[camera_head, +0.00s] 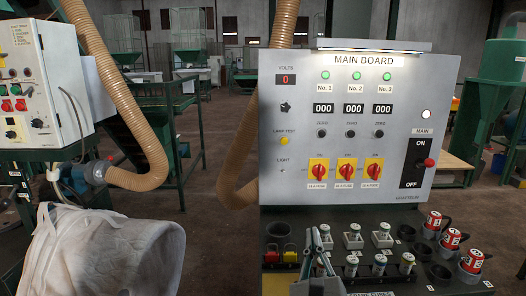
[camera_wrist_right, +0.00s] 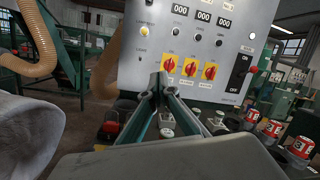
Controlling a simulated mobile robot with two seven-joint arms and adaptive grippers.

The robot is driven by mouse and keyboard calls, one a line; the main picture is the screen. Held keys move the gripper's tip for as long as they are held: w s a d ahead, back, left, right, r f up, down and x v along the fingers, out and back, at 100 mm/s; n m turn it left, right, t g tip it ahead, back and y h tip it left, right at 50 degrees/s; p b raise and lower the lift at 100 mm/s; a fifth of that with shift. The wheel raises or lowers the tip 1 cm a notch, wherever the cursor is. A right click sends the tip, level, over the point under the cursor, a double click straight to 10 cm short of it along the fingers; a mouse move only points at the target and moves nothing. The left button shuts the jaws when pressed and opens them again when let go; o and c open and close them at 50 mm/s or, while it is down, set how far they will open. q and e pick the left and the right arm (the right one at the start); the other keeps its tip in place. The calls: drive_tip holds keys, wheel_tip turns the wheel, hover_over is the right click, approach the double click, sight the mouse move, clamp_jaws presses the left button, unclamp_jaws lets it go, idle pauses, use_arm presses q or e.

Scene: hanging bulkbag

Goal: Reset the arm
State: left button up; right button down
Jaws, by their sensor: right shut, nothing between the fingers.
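My right gripper (camera_head: 317,243) shows at the bottom centre of the head view, in front of the lower shelf of the main board (camera_head: 345,130). Its fingers are shut and hold nothing. In the right wrist view the fingertips (camera_wrist_right: 158,84) meet below the red and yellow rotary switches (camera_wrist_right: 190,68). No contact with the panel can be made out. The main board is a grey upright panel with green lamps, black displays reading 000 and a red-knobbed main switch (camera_head: 427,163). My left gripper is in neither view.
A shelf below the board carries fuses (camera_head: 380,236), red plugs (camera_head: 450,239) and padlocks (camera_head: 290,254). A white bulk bag (camera_head: 105,255) stands at the lower left, also in the right wrist view (camera_wrist_right: 30,135). A tan hose (camera_head: 125,110) and white control box (camera_head: 38,85) are behind it.

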drive_tip(key=s+d+f+n+g+y, duration=0.1)
drive_tip(key=s+f+n+g+y, duration=0.1)
drive_tip(key=s+f+n, duration=0.55)
drive_tip(key=s+f+n+g+y, duration=0.2)
drive_tip(key=f+n+y, duration=0.1)
drive_tip(key=f+n, duration=0.9)
drive_tip(key=s+d+f+n+g+y, duration=0.15)
drive_tip(key=s+f+n, duration=0.25)
drive_tip(key=f+n, duration=0.55)
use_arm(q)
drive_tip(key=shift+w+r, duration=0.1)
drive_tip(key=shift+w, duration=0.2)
use_arm(e)
drive_tip(key=s+d+f+n+g+h, duration=0.1)
drive_tip(key=s+d+f+n+g, duration=0.1)
drive_tip(key=s+d+f+n, duration=0.1)
drive_tip(key=s+d+f+n+g+h, duration=0.1)
drive_tip(key=s+d+f+n+g, duration=0.1)
drive_tip(key=f, duration=0.5)
drive_tip(key=s+d+n, duration=0.1)
drive_tip(key=s+n, duration=0.1)
drive_tip(key=s, duration=0.1)
drive_tip(key=shift+d+f+n, duration=0.2)
drive_tip(key=shift+f+n, duration=0.1)
drive_tip(key=shift+f, duration=0.05)
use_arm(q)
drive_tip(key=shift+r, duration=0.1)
use_arm(e)
drive_tip(key=shift+a, duration=0.1)
